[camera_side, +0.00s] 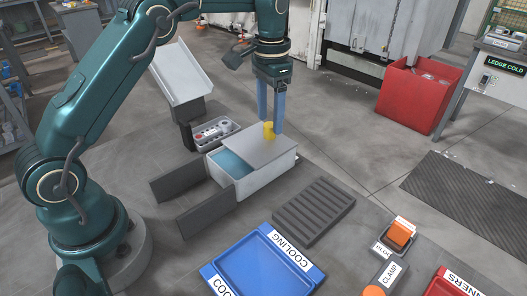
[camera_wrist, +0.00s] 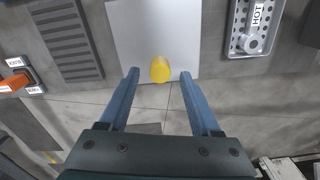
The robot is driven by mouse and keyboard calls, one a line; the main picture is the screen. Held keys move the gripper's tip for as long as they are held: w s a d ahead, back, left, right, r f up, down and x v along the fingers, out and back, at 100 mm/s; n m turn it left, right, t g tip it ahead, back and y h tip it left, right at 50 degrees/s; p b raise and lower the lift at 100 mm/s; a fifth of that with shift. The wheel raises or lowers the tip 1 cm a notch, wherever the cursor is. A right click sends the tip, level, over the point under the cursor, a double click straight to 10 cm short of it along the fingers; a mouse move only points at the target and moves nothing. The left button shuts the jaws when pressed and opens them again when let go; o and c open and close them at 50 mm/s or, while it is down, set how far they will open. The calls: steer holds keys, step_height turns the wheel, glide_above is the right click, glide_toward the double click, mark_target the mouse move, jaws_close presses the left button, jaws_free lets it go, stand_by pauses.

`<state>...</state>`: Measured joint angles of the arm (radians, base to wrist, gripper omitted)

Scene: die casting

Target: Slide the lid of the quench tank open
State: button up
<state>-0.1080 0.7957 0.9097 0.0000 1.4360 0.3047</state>
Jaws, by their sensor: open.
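The quench tank (camera_side: 268,175) is a pale box on the table. Its flat grey lid (camera_side: 255,146) covers most of it, and blue water (camera_side: 231,164) shows at the left end. A yellow knob (camera_side: 268,131) stands upright on the lid. My gripper (camera_side: 270,122) points down over the lid with its two blue fingers apart. In the wrist view, the yellow knob (camera_wrist: 160,69) appears between the fingertips (camera_wrist: 158,73), with space on both sides. Neither finger visibly touches it. The lid (camera_wrist: 150,30) also shows there; the water is not visible.
A grey tray of parts (camera_side: 216,132) and a sloped chute (camera_side: 182,75) stand behind the tank. Two dark rails (camera_side: 180,181) lie to its left. A ribbed dark rack (camera_side: 313,211) and blue cooling tray (camera_side: 262,268) are in front.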

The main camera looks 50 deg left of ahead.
steer(key=shift+f, duration=0.9)
jaws_close()
stand_by(0.9)
